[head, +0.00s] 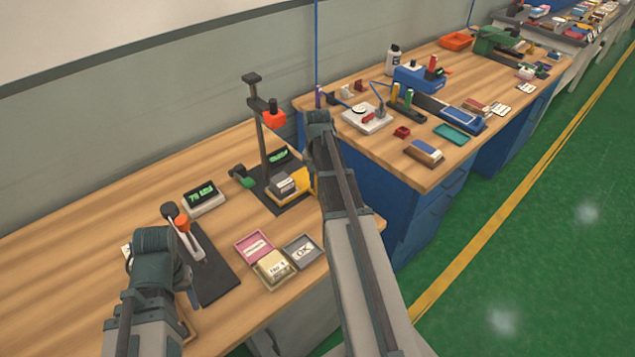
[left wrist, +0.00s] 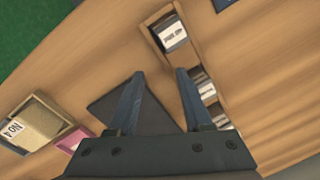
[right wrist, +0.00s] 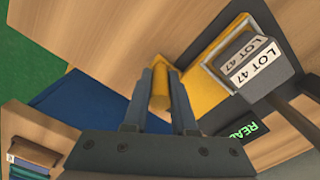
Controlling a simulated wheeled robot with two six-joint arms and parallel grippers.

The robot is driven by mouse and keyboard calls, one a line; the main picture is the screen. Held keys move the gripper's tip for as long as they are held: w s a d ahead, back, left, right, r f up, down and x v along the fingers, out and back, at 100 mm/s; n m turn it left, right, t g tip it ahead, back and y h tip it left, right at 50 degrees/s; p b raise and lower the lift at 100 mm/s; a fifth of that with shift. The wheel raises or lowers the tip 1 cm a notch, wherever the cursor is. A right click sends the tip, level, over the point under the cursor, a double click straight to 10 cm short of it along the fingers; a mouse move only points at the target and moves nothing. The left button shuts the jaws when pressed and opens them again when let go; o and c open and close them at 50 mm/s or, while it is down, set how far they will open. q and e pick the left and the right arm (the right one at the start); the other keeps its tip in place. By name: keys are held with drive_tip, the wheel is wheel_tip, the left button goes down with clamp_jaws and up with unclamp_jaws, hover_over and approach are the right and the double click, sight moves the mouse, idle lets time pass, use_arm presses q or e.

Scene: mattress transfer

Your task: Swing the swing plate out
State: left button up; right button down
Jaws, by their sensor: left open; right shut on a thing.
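The yellow swing plate (head: 306,182) belongs to the dark stand fixture on the near bench. It also shows in the right wrist view (right wrist: 205,80), running beside a grey holder with a LOT 47 block (right wrist: 255,62). My right gripper (right wrist: 159,82) is shut on the plate's yellow handle (right wrist: 159,98). In the head view my right forearm hides that grip. My left gripper (left wrist: 160,76) is open and empty above the near bench, over a dark mat and beside a wooden tray. In the head view its fingers are mostly hidden by my wrist.
The fixture's post (head: 262,140) carries an orange-red head. A lit display (head: 203,197), a pink tray (head: 254,246), a cream block (head: 272,268) and a grey OK tray (head: 302,250) lie nearby. A wooden tray (left wrist: 150,22) holds dark labelled blocks. A cluttered second bench stands to the right.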

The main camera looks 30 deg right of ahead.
drive_tip(key=shift+d, duration=0.1)
idle(0.7)
drive_tip(key=shift+d+n, duration=1.45)
drive_tip(key=shift+n, duration=0.65)
drive_tip(key=shift+w+d+n, duration=0.2)
drive_tip(key=shift+d+n, duration=0.45)
drive_tip(key=shift+n, duration=0.3)
drive_tip(key=shift+w+d+n, duration=0.15)
drive_tip(key=shift+d+n, duration=0.45)
drive_tip(key=shift+n, duration=0.35)
drive_tip(key=shift+w+d+n, duration=0.4)
drive_tip(key=shift+d+n, duration=0.15)
drive_tip(key=shift+n, duration=0.4)
drive_tip(key=shift+w+d+n, duration=0.4)
drive_tip(key=shift+d+n, duration=0.15)
drive_tip(key=shift+n, duration=0.4)
drive_tip(key=shift+w+d+n, duration=0.4)
drive_tip(key=shift+w+n, duration=0.15)
drive_tip(key=shift+n, duration=0.4)
drive_tip(key=shift+w+d+n, duration=0.35)
drive_tip(key=shift+w+n, duration=0.2)
drive_tip(key=shift+n, duration=0.4)
drive_tip(key=shift+w+n, duration=0.15)
drive_tip(key=shift+n, duration=0.15)
drive_tip(key=c, duration=0.7)
unclamp_jaws()
drive_tip(key=shift+c, duration=0.2)
